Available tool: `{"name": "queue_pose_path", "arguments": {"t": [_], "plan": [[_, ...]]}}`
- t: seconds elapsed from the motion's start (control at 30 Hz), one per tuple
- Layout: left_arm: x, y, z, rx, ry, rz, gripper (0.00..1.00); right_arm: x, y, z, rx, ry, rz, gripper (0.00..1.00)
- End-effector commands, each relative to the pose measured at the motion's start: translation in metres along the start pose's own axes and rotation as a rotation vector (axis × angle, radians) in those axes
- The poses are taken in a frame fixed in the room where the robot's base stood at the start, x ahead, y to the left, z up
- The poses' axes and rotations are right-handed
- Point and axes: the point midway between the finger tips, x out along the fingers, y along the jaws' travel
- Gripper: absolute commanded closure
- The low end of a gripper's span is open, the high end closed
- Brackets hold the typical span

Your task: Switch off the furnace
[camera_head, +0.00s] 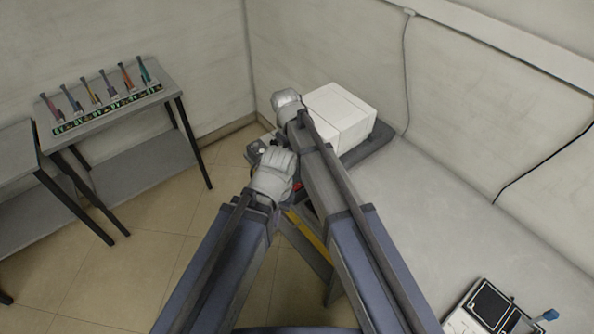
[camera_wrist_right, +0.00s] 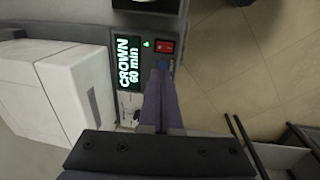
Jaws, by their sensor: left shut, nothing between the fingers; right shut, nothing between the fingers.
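The furnace (camera_head: 343,113) is a white box on a dark grey base at the back of the counter. In the right wrist view, the white furnace body (camera_wrist_right: 55,95) lies left of its control panel. The lit display (camera_wrist_right: 128,65) reads "CROWN 60 min". A green light (camera_wrist_right: 146,44), a red rocker switch (camera_wrist_right: 165,46) and a small blue button (camera_wrist_right: 162,63) are beside it. My right gripper (camera_wrist_right: 158,74) is shut and empty, its tips at the blue button; I cannot tell whether they touch. My left gripper (camera_head: 258,150) is shut and empty, left of the furnace.
A grey table (camera_head: 150,105) at the left holds a rack (camera_head: 108,116) with several coloured-handled tools. A device with a dark screen (camera_head: 489,304) sits at the counter's near right. The counter (camera_head: 440,205) between is clear. Open tiled floor (camera_head: 140,260) lies at the left.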

Motion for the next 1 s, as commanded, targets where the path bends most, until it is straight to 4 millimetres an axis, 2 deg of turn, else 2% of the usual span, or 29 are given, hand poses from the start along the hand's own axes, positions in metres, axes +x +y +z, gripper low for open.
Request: {"name": "queue_pose_path", "arguments": {"t": [0.27,1.0], "plan": [[0.022,0.002,-0.001,-0.001,0.0,0.0,1.0,0.023,0.0,0.0,0.001,0.0,0.0,1.0],[0.123,0.012,-0.007,-0.003,0.0,0.0,1.0,0.125,-0.001,0.0,0.001,0.0,0.0,1.0]]}}
